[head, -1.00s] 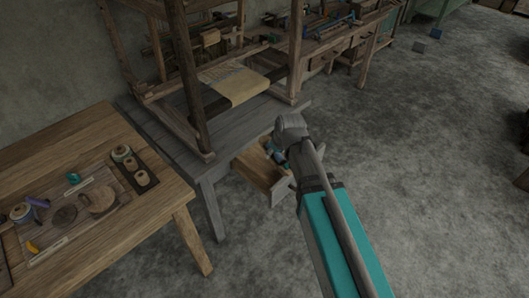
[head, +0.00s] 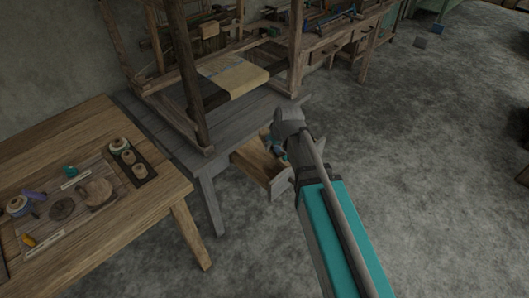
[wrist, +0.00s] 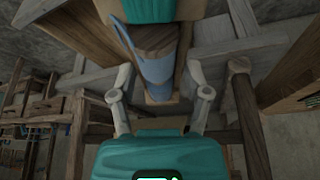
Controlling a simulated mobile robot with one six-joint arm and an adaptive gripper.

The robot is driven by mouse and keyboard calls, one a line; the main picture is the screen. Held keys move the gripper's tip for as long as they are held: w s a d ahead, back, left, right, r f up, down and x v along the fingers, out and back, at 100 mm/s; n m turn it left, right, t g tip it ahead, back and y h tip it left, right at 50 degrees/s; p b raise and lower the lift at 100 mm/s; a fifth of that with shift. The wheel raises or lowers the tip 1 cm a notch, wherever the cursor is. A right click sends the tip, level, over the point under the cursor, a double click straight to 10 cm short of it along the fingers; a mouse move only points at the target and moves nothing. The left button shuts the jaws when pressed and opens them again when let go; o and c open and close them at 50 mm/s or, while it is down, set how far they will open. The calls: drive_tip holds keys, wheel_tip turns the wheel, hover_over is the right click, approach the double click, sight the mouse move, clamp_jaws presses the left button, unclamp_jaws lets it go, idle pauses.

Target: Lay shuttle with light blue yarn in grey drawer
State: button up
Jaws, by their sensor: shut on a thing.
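The drawer (head: 281,182) is pulled out under the grey loom bench, and its inside shows bare wood. My gripper is over the drawer in the head view, mostly hidden behind my wrist. In the wrist view my gripper (wrist: 160,90) has its two pale fingers on either side of a wooden piece wound with light blue yarn, the shuttle (wrist: 157,72). It is shut on the shuttle. Whether the shuttle touches the drawer cannot be told.
A grey bench (head: 190,150) carries the loom frame, with a cream cloth (head: 238,76) on it. A wooden table (head: 150,210) with spools and small tools stands at left.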

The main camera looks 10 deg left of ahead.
drive_tip(key=w+f+m+b, duration=0.1)
drive_tip(key=w+f+b, duration=0.5)
drive_tip(key=f+b, duration=0.6)
drive_tip(key=shift+w+a+f, duration=0.15)
drive_tip(key=shift+w+f, duration=0.05)
drive_tip(key=shift+f, duration=0.3)
